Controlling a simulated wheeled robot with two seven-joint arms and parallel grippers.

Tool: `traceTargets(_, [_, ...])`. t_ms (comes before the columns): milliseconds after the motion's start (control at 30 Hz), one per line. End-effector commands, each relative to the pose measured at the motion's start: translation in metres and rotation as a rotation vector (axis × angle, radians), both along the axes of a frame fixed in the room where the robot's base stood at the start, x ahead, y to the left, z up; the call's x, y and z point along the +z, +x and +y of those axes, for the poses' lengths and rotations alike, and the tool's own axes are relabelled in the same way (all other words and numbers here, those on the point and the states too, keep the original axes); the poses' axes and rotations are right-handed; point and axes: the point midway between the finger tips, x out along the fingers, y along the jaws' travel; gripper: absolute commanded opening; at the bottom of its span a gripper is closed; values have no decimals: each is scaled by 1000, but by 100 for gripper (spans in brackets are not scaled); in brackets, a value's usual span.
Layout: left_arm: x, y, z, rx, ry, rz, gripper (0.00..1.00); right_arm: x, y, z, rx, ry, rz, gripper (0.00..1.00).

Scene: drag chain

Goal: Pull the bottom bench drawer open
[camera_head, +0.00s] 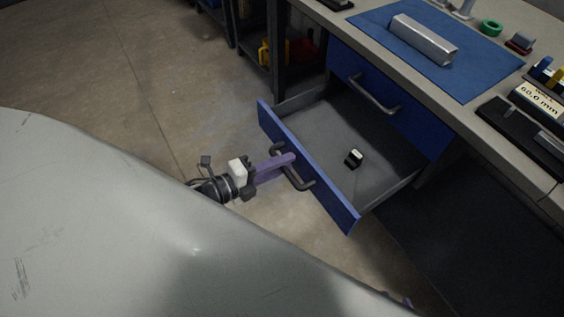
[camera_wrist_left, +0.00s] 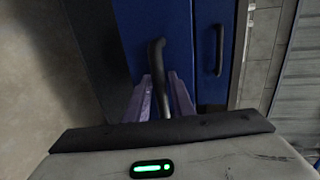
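The bottom bench drawer (camera_head: 315,180) stands well open below a closed upper drawer. It has a blue front and a grey inside. Its dark bar handle (camera_head: 303,182) also shows in the left wrist view (camera_wrist_left: 157,70). My left gripper (camera_head: 284,163) is at this handle, with its purple fingers on either side of the bar. In the left wrist view the fingers (camera_wrist_left: 163,100) appear closed on the bar. A small purple tip at the bottom edge of the head view looks like part of my right gripper (camera_head: 408,301); its opening is hidden.
A small black item (camera_head: 354,158) lies in the open drawer. The closed upper drawer (camera_head: 385,105) has its own handle. The bench top (camera_head: 480,120) holds a blue mat with a metal bar and tools. Floor (camera_head: 150,80) is clear at left.

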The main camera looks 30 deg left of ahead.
Motion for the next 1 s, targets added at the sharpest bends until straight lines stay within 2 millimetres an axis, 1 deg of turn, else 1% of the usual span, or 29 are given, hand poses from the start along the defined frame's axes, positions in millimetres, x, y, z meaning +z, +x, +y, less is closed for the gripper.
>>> traceTargets(67, [0, -1, 1, 0, 0, 1, 22, 0, 0, 0, 1, 0, 0, 31])
traceTargets(167, [1, -9, 5, 1, 0, 2, 22, 1, 0, 1, 2, 1, 0, 31])
traceTargets(500, [14, -65, 33, 0, 1, 4, 22, 5, -1, 1, 1, 2, -1, 31])
traceTargets(633, [18, -81, 41, 0, 1, 3, 22, 4, -2, 0, 1, 1, 1, 31])
traceTargets(800, [21, -89, 46, 0, 0, 0, 22, 4, -2, 0, 0, 1, 2, 31])
traceTargets(1000, [21, -90, 47, 0, 0, -1, 22, 3, -1, -2, -2, -1, 2, 31])
